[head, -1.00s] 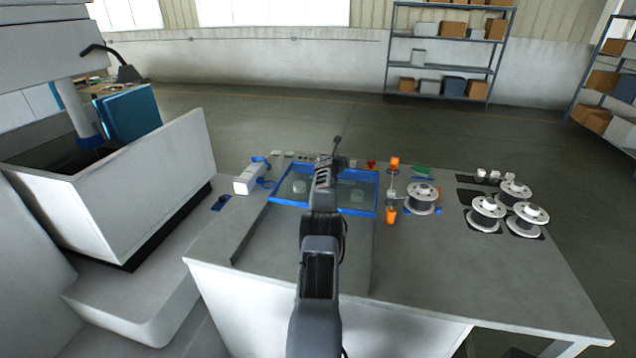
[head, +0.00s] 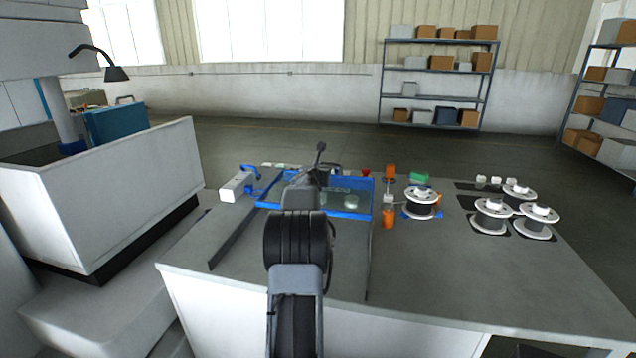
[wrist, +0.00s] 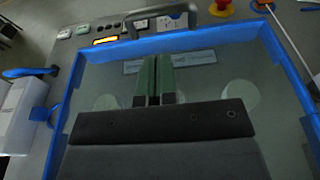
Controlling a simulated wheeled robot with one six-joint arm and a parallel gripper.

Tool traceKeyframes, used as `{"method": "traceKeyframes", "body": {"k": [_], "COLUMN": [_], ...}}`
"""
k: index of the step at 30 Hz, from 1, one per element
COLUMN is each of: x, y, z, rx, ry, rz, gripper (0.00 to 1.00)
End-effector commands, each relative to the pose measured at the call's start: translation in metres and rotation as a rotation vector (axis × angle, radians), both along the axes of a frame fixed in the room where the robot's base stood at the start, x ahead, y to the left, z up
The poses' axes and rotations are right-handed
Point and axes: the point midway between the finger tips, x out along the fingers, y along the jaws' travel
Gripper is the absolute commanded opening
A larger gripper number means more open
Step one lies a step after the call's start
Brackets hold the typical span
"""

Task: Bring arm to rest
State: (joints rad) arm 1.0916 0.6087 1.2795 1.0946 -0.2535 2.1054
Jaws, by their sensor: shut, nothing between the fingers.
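My arm reaches forward from the bottom of the head view over the workbench, and its own links hide my gripper there. In the wrist view my gripper (wrist: 153,80) shows as two green fingers, shut together with nothing between them. It is above a blue-framed glass panel (wrist: 203,68), which also shows in the head view (head: 347,214). Pale round shapes show through the glass. I cannot tell how high the fingers are above it.
Several wire spools (head: 491,216) stand on the bench's right side. An orange-capped post (head: 389,172) and a green item (head: 419,178) are near the panel. A white box (head: 235,187) is left of it. A large white machine tub (head: 110,205) is at left. The bench's front right is clear.

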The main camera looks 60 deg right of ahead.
Motion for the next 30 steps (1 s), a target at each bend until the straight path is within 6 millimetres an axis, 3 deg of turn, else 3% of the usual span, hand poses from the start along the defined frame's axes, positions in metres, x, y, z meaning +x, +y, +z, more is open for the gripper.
{"method": "traceKeyframes", "body": {"k": [6,16,20,23,26,30], "x": [-0.004,-0.005,0.012,0.045,0.087,0.137], "y": [0.018,0.023,0.038,0.071,0.126,0.228], "z": [0.003,0.005,0.012,0.024,0.037,0.048], "rx": [0.000,0.000,-0.009,-0.035,-0.094,-0.247], "ry": [0.000,0.003,0.062,0.191,0.393,0.730], "rz": [0.001,0.003,0.065,0.198,0.403,0.751], "gripper": [0.00,0.00,0.00,0.00,0.00,0.00]}}
